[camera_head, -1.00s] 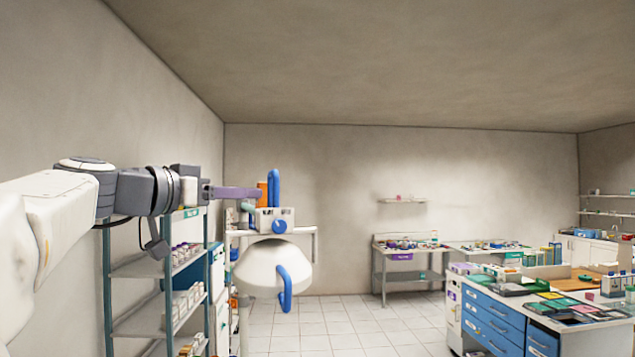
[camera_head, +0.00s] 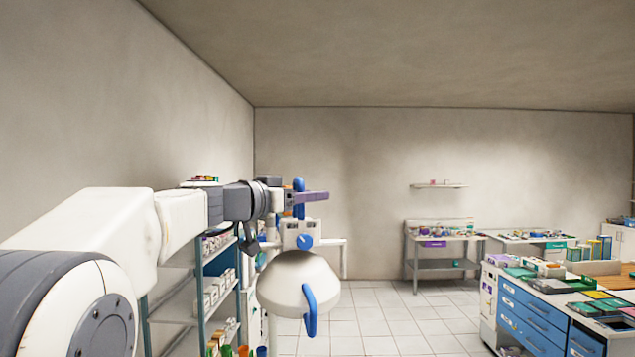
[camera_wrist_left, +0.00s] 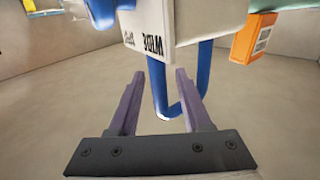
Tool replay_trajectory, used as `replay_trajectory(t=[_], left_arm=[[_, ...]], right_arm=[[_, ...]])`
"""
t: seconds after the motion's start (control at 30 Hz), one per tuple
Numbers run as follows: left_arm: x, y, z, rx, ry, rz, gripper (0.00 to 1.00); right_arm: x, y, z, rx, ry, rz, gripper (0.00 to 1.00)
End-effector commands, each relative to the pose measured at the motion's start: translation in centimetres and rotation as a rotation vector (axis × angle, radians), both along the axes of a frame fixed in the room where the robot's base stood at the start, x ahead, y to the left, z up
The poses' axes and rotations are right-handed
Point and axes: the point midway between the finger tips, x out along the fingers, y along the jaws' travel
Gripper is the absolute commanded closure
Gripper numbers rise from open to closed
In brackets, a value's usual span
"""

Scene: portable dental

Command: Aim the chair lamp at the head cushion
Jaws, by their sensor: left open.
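The chair lamp has a white dome head (camera_head: 297,284) with a blue handle (camera_head: 310,311) low on its front. Above the dome are a white box with a blue knob (camera_head: 305,241) and an upright blue handle (camera_head: 299,185). My left gripper (camera_head: 318,196) is open, with its purple fingers at the upright handle. In the left wrist view, the open gripper (camera_wrist_left: 159,72) has one leg of a U-shaped blue handle (camera_wrist_left: 157,85) between its fingers; contact cannot be told. The box there reads "WIDE" upside down. The head cushion and my right gripper are not visible.
Shelves with small items (camera_head: 215,292) stand at the left behind my arm. A blue drawer cabinet (camera_head: 540,320) stands at the right, and a workbench (camera_head: 440,265) is against the back wall. The tiled floor (camera_head: 380,320) between is clear.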

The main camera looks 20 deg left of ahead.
Motion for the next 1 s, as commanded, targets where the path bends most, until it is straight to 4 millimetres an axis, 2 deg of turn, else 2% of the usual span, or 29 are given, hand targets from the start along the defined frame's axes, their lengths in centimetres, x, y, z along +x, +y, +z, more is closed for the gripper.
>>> replay_trajectory(t=[0.1, 0.4, 0.47, 0.53, 0.57, 1.0], left_arm=[[0.79, -0.39, 0.07, -0.001, 0.002, -0.001, 0.52], [0.97, -0.33, -0.12, 0.000, 0.001, 0.002, 0.52], [0.97, -0.34, -0.11, 0.000, 0.000, 0.002, 0.71], [0.96, -0.34, -0.09, 0.000, 0.000, 0.002, 0.98], [0.96, -0.34, -0.09, 0.000, 0.000, 0.002, 1.00], [0.93, -0.32, -0.03, 0.001, 0.000, 0.003, 1.00]], right_arm=[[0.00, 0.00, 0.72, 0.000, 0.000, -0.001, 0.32], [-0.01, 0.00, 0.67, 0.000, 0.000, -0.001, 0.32], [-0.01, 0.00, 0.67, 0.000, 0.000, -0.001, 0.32], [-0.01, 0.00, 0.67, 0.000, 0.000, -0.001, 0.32], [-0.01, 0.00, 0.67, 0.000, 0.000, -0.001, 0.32], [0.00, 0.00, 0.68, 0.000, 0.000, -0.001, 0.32]])
